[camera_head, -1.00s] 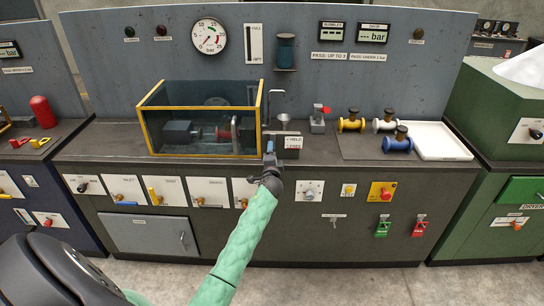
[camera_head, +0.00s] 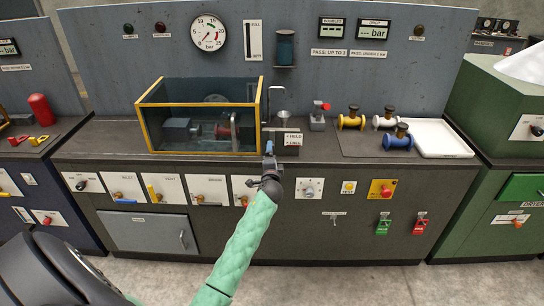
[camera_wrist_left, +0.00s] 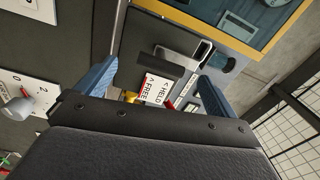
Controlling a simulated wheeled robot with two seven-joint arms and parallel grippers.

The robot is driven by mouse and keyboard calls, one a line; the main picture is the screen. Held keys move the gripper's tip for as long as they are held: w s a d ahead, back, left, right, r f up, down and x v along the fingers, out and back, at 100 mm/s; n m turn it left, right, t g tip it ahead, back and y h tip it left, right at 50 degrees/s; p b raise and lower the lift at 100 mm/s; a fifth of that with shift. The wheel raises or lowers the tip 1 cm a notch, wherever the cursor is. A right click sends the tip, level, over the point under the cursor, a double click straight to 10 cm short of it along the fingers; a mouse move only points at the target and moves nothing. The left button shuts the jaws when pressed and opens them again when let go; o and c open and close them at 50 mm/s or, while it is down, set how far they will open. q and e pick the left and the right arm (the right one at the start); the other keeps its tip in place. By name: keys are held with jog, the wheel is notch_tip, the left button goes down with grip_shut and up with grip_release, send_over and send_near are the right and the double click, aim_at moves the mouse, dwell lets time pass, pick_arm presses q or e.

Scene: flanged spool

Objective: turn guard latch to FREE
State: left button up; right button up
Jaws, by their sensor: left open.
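The guard (camera_head: 202,153) is a clear box with yellow edges on the left of the bench. A small label card (camera_head: 292,139) reading HELD and FREE stands on a dark block just right of it. The card shows larger between my fingers in the left wrist view (camera_wrist_left: 157,90), with small yellow (camera_wrist_left: 130,97) and red parts close by. I cannot tell which part is the latch handle or how it points. My left gripper (camera_head: 269,149) is open and empty, in front of the bench edge and just left of the card. Its blue fingers (camera_wrist_left: 160,65) are spread. My right gripper is out of view.
A metal spout (camera_head: 277,92) and small cup stand behind the card. A red-topped fixture (camera_head: 318,118), several spools (camera_head: 397,139) and a white tray (camera_head: 440,140) are to the right. Knobs and valve handles line the front panel (camera_head: 310,189) below.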

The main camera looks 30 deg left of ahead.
pick_arm(q)
jog(key=shift+b+v, duration=0.45)
jog(key=shift+v, duration=1.65)
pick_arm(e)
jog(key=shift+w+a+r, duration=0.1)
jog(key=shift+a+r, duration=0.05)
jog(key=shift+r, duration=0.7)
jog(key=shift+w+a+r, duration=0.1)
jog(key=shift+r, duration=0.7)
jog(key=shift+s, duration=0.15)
